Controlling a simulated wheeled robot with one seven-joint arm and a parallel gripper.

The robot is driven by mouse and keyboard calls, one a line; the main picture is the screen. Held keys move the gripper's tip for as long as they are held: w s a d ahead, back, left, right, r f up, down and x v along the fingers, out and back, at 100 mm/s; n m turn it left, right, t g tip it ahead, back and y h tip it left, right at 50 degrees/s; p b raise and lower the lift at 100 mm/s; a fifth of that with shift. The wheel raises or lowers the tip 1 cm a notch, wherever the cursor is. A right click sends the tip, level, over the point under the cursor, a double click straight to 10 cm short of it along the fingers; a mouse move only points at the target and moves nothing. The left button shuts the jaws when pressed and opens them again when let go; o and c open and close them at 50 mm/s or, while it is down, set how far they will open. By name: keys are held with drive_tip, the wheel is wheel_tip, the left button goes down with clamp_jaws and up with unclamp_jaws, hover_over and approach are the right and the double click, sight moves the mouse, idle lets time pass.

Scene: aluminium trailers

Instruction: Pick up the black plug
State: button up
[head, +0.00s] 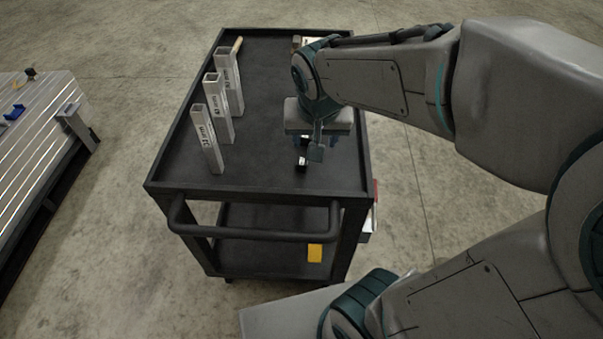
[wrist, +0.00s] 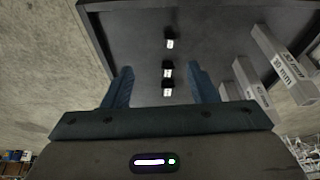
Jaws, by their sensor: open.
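Several small black plugs with white faces lie in a row on the black cart top. In the wrist view there is a far plug (wrist: 170,42), a middle plug (wrist: 168,70) and a near plug (wrist: 167,90). In the head view one plug (head: 301,164) shows just in front of my gripper (head: 318,147); the others are partly or wholly hidden by it. My gripper is open, pointing down over the right side of the cart. Its blue fingers (wrist: 160,72) stand apart on both sides of the row, with nothing held.
The black cart (head: 250,180) has a raised rim and a front handle (head: 255,235). A yellow item (head: 315,253) is on the lower shelf.

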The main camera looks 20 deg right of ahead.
drive_tip(key=m+h+b, duration=0.1)
drive_tip(key=m+b, duration=0.1)
drive_tip(key=b, duration=0.2)
approach(302, 162)
drive_tip(key=x, duration=1)
drive_tip(key=shift+b, duration=0.4)
drive_tip(key=c, duration=1)
